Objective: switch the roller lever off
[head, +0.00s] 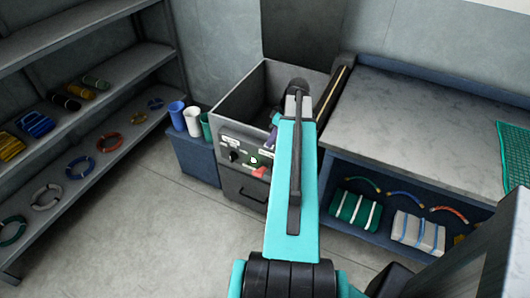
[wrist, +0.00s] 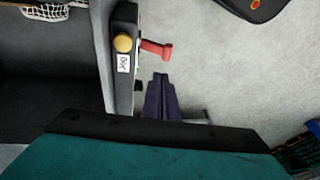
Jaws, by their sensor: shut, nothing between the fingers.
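The red roller lever (head: 259,172) sticks out from the front panel of the grey machine, low on its right side. In the wrist view the red lever (wrist: 157,49) juts to the right from the panel edge. My gripper (wrist: 161,76) is shut and empty, its dark purple fingers pointing at the lever with a small gap in the picture. In the head view my gripper (head: 270,138) is mostly hidden behind my teal arm, above the lever at the panel.
The panel also has a black knob (head: 234,155) and a green button (head: 253,160); a yellow round knob (wrist: 123,43) sits beside the lever. Cups (head: 192,121) stand left of the machine, a workbench (head: 420,115) right. The floor (head: 150,215) in front is clear.

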